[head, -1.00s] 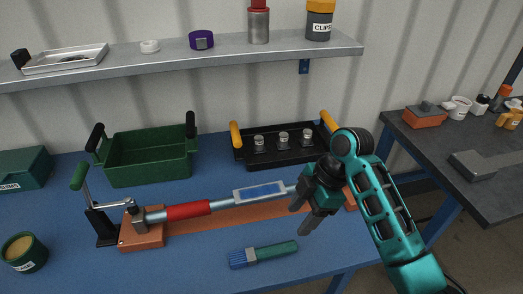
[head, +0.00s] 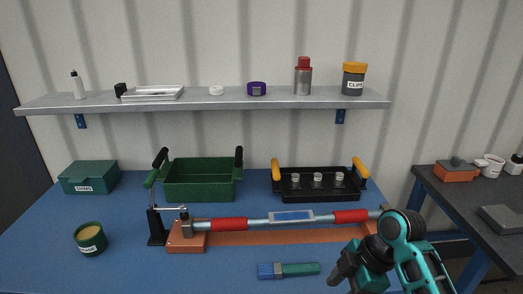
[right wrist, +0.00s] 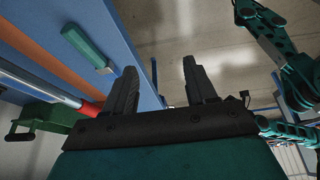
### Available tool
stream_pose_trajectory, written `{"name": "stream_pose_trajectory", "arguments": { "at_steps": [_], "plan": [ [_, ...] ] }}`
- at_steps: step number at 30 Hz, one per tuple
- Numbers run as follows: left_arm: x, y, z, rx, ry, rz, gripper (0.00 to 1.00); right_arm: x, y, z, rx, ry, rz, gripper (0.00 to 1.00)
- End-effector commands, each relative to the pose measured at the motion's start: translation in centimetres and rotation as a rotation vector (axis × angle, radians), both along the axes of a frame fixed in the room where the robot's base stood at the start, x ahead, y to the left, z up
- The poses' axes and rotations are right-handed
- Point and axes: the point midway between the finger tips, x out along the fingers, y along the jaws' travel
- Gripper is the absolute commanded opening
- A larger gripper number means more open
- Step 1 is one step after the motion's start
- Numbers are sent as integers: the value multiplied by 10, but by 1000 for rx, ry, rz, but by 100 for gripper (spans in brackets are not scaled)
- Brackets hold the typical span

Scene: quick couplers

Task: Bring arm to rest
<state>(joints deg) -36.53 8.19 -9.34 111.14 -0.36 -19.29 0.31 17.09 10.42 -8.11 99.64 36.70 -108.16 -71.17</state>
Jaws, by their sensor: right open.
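My right gripper (head: 338,277) is at the lower right of the head view, in front of the blue bench's hose assembly. In the right wrist view its two dark fingers (right wrist: 160,82) stand apart with nothing between them. The silver hose bar with red sleeves (head: 229,224) lies along an orange-brown base (head: 270,239), with a green-handled lever clamp (head: 156,220) at its left end. My left gripper is not seen in the head view. A teal arm (right wrist: 290,75) shows at the right of the right wrist view, without a clear gripper.
A green-handled brush (head: 298,269) lies near the gripper, at the front of the blue bench. A green bin (head: 200,182), a black tray (head: 318,193), a green box (head: 90,177) and a grease tin (head: 90,239) stand around. A shelf (head: 200,104) is above; a dark side table (head: 460,205) is right.

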Motion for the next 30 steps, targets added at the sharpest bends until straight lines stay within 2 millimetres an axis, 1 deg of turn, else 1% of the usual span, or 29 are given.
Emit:
{"name": "stream_pose_trajectory", "arguments": {
  "at_steps": [1,5,9,12,15,19,21,24,27,30],
  "plan": [
    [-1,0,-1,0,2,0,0,-7,2,-22,1,4,-91,56],
    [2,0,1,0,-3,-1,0,-11,1,-56,8,-38,-332,56],
    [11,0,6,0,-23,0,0,-24,-4,-91,37,-101,-604,56],
    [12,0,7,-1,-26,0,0,-37,-10,-110,79,-164,-800,56],
    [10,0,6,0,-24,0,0,-55,-16,-122,147,-230,-976,56],
    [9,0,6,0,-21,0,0,-80,-20,-126,263,-309,-1148,56],
    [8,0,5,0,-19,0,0,-92,-20,-123,328,-341,-1212,56],
    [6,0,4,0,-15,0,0,-106,-19,-118,408,-369,-1271,56],
    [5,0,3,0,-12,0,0,-114,-18,-114,458,-384,-1299,56],
    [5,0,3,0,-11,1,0,-116,-18,-112,482,-390,-1309,56]
  ]
}}
